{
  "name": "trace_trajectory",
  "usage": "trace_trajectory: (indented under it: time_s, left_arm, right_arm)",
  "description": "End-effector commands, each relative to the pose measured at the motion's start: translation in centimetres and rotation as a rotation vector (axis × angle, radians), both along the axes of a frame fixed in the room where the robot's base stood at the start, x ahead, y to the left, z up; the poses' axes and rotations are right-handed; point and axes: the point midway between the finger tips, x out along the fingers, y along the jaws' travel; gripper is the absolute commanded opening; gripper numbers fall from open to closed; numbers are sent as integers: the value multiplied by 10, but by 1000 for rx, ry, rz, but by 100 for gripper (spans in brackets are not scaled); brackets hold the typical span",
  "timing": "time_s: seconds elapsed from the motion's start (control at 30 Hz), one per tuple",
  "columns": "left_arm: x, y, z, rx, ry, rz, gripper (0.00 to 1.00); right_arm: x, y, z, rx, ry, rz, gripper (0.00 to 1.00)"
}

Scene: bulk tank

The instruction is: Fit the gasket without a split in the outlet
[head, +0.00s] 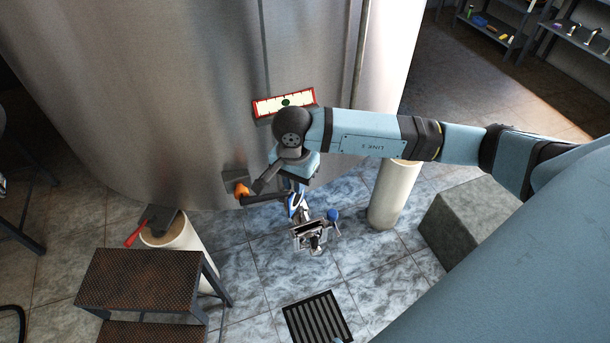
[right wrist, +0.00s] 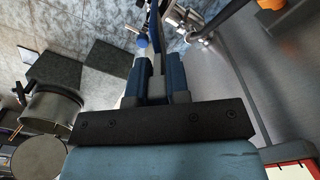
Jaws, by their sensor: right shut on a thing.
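The outlet fitting (head: 309,236) is bare metal, low in front of the steel tank (head: 190,80), with a blue knob (head: 333,214) beside it. My right gripper (head: 297,208) points down just above this fitting; from the head I cannot tell whether they touch. In the right wrist view its blue fingers (right wrist: 158,75) are closed together on something narrow that I cannot make out clearly. Metal pipework (right wrist: 205,32) shows beyond the fingertips. I cannot identify a gasket, whole or split, in either view. My left gripper is not in view.
An orange-handled part (head: 242,190) sits by the tank base, left of my right gripper. A step stool (head: 140,278) stands at lower left, a floor grate (head: 318,318) at bottom centre.

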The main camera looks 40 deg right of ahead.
Motion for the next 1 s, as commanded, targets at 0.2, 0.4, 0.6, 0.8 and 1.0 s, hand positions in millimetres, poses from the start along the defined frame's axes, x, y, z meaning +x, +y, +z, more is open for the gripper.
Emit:
trace_trajectory:
  time_s: [0.2,0.4,0.6,0.8,1.0]
  left_arm:
    - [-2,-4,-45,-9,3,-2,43]
    - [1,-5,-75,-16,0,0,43]
    - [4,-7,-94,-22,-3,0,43]
    - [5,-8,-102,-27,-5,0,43]
    - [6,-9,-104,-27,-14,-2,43]
  right_arm:
    - [15,-15,2,-3,-4,-606,0]
    - [22,-30,13,-4,-5,-1159,0]
    - [23,-42,24,-5,-6,-1614,0]
    - [22,-48,33,-6,-6,-1854,0]
    - [20,-49,8,-11,0,-1903,0]
